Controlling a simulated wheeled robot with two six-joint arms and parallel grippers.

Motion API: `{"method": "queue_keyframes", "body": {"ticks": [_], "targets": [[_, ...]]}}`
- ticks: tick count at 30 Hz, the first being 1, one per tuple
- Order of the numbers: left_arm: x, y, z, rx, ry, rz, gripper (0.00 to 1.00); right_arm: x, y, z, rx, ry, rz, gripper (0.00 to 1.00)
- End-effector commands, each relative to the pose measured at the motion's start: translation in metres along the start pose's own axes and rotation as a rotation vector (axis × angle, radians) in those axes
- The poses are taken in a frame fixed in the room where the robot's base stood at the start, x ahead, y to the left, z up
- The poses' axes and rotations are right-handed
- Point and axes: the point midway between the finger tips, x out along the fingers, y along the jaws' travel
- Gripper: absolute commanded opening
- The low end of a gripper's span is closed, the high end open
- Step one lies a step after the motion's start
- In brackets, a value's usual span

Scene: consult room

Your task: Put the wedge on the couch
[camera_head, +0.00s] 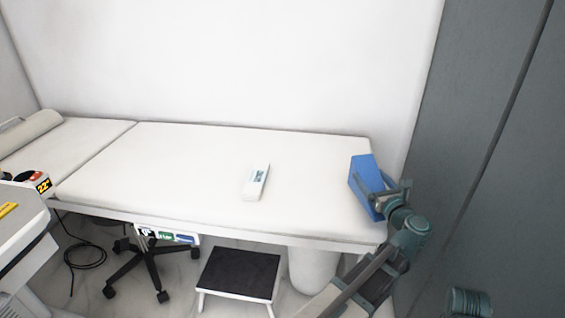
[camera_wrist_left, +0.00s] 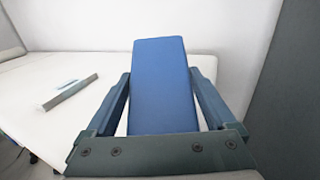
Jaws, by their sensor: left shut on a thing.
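The blue wedge (camera_head: 366,178) is at the right end of the white couch (camera_head: 310,170) in the head view. My left gripper (camera_head: 388,198) is shut on the wedge, with a finger along each side. In the left wrist view the wedge (camera_wrist_left: 162,85) stands between the two fingers of the gripper (camera_wrist_left: 160,92), and the couch top (camera_wrist_left: 75,110) spreads behind and to its left. The wedge looks tilted in the head view. I cannot tell whether it touches the couch top. My right gripper is not in view.
A white box (camera_head: 256,182) lies mid-couch, left of the wedge. A bolster (camera_head: 28,132) lies at the far left end. A dark-topped step stool (camera_head: 240,273) and a wheeled base (camera_head: 150,265) stand below. A grey panel (camera_head: 480,130) rises close on the right.

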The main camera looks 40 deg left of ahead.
Motion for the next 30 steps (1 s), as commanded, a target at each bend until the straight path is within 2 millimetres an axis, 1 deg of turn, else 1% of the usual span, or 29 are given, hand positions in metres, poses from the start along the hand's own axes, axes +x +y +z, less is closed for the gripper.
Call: {"method": "queue_keyframes", "body": {"ticks": [2,5,12,15,18,21,23,30], "targets": [[0.009,0.006,-0.001,0.000,0.000,0.004,0.29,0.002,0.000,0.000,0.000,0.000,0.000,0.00],[0.028,0.017,-0.004,0.000,0.000,0.007,0.29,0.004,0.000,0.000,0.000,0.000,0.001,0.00],[0.083,0.046,-0.010,0.000,0.000,0.007,0.29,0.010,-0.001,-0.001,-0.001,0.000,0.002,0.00],[0.104,0.057,-0.012,0.000,0.000,0.005,0.29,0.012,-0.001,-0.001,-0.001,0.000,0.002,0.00],[0.121,0.067,-0.014,0.000,0.000,0.004,0.29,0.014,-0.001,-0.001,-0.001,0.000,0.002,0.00],[0.133,0.072,-0.015,0.000,0.000,0.002,0.29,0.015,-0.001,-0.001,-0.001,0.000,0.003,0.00],[0.137,0.075,-0.015,0.000,0.000,0.002,0.29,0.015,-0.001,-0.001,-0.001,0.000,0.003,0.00],[0.139,0.076,-0.016,0.000,0.000,0.000,0.29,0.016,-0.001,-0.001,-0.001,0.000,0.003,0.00]]}}
